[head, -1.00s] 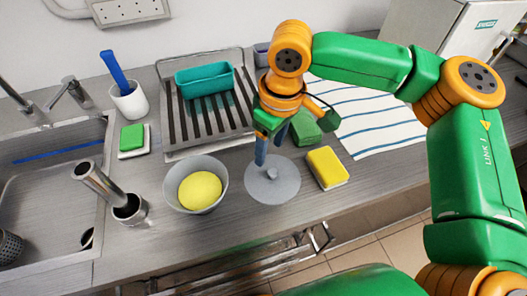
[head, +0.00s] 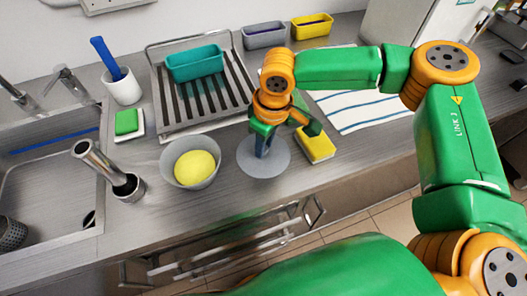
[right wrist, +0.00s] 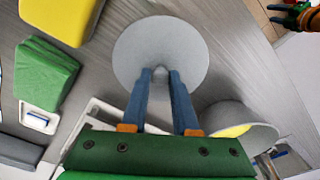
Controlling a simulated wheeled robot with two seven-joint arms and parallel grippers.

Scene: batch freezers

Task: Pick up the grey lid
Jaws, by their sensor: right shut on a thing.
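The grey lid (head: 272,166) is a flat round disc with a small knob, to the right of the grey bowl (head: 168,168). It seems to lie flat on the counter; I see no clear gap under it. My right gripper (head: 263,152) points down over its middle, shut on the knob. The right wrist view shows the lid (right wrist: 160,38) beyond the two blue fingers (right wrist: 161,75), which close around the knob and hide most of it. Part of what seems my left gripper (right wrist: 298,15) shows at that view's top right corner; its jaws are unclear.
The bowl holds a yellow mass (head: 195,167). A yellow sponge (head: 318,148) lies close right of the lid. A dish rack (head: 160,127) with a teal tub (head: 195,64) stands behind. A metal cylinder (head: 127,187) stands left of the bowl. Counter in front of the lid is clear.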

